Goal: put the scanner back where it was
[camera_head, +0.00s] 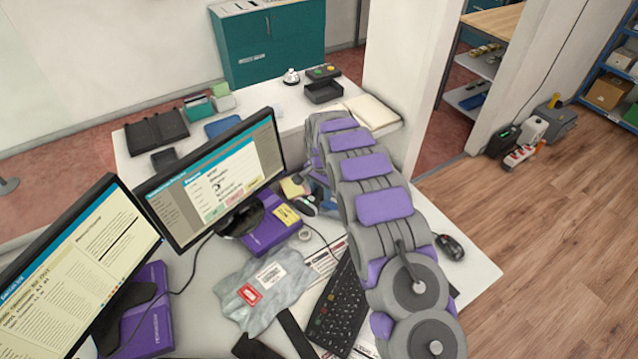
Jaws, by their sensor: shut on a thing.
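My arm reaches over the counter and bends down at its far end. My gripper (319,187) is mostly hidden behind my own arm links, just right of the purple box under the middle monitor. It is shut on a small dark and grey device with a green light, which looks like the scanner (308,206). Only part of the scanner shows, low over the desk. I cannot tell whether it touches the desk or a stand.
Two monitors (225,175) stand on purple boxes (270,228) at left. A grey parcel bag (262,290), a tape roll (304,234), a keyboard (338,308) and a mouse (450,246) lie on the desk. Trays (325,92) stand on the back counter.

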